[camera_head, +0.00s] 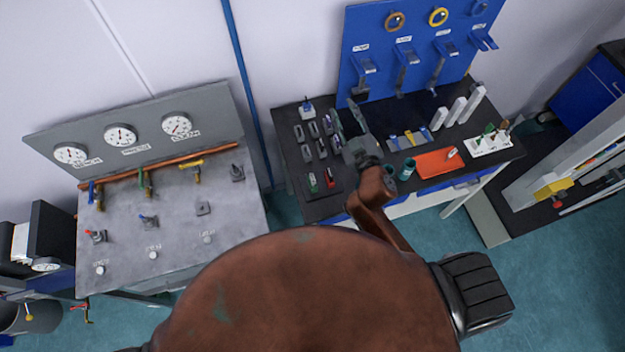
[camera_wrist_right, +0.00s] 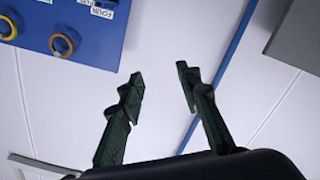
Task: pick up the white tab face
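My right gripper (camera_head: 351,120) is above the left half of the dark workbench, apart from the things on it. In the right wrist view its two dark fingers (camera_wrist_right: 160,80) are spread, with nothing between them. A small white piece (camera_head: 452,152) lies at the right end of the orange tray (camera_head: 432,166). Several white upright blocks (camera_head: 455,111) stand behind the tray. I cannot tell which white thing is the white tab face. My left gripper is not in view.
A blue tool board (camera_head: 385,72) rises behind the workbench. Several small grey blocks (camera_head: 314,130) stand left of my gripper. A white rack (camera_head: 486,144) with tools stands at the bench's right. A grey gauge panel (camera_head: 150,130) is at the left.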

